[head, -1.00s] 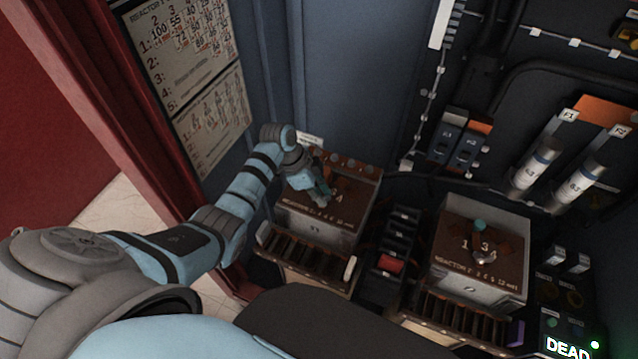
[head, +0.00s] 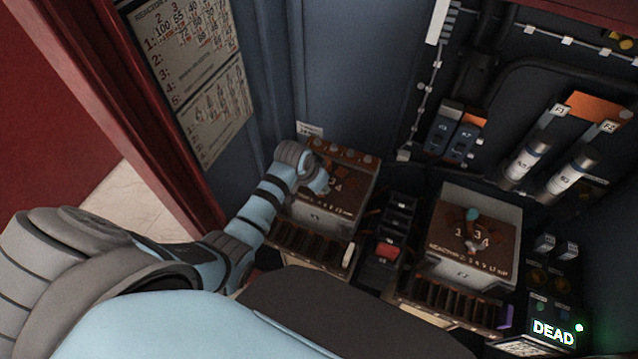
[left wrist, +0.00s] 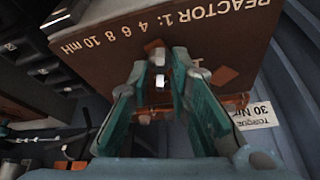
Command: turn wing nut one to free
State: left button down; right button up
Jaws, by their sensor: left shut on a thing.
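The left reactor box (head: 318,218) has a brown top with numbered terminals. My left gripper (head: 322,186) is over that top, its fingers mostly hidden by the wrist in the head view. In the left wrist view the brown top (left wrist: 215,35) shows "REACTOR 1: 4 6 8 10 mH". There my left gripper (left wrist: 165,62) has its teal fingers close together, shut on a small metal piece (left wrist: 159,82), apparently the wing nut, mostly hidden between them. Orange-brown link plates (left wrist: 224,75) lie beside the fingers. My right gripper is not in view.
A second reactor box (head: 478,268) stands to the right, with a teal-topped post and a wing nut on it. A dark block with a red part (head: 387,250) sits between the boxes. Fuses (head: 530,160) and a lit "DEAD" sign (head: 553,333) are at the right.

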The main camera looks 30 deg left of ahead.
pick_arm(q)
jog(key=shift+s+d+n, duration=0.1)
jog(key=shift+n, duration=0.5)
jog(key=shift+s+n+y, duration=0.2)
jog(key=shift+n+y, duration=0.1)
jog(key=shift+f, duration=0.1)
jog(key=c, duration=1.8)
grip_release()
jog(key=shift+o, duration=0.2)
jog(key=shift+w, duration=0.35)
jog(key=v, duration=1.1)
jog(key=shift+s+r, duration=0.25)
jog(key=shift+r, duration=0.1)
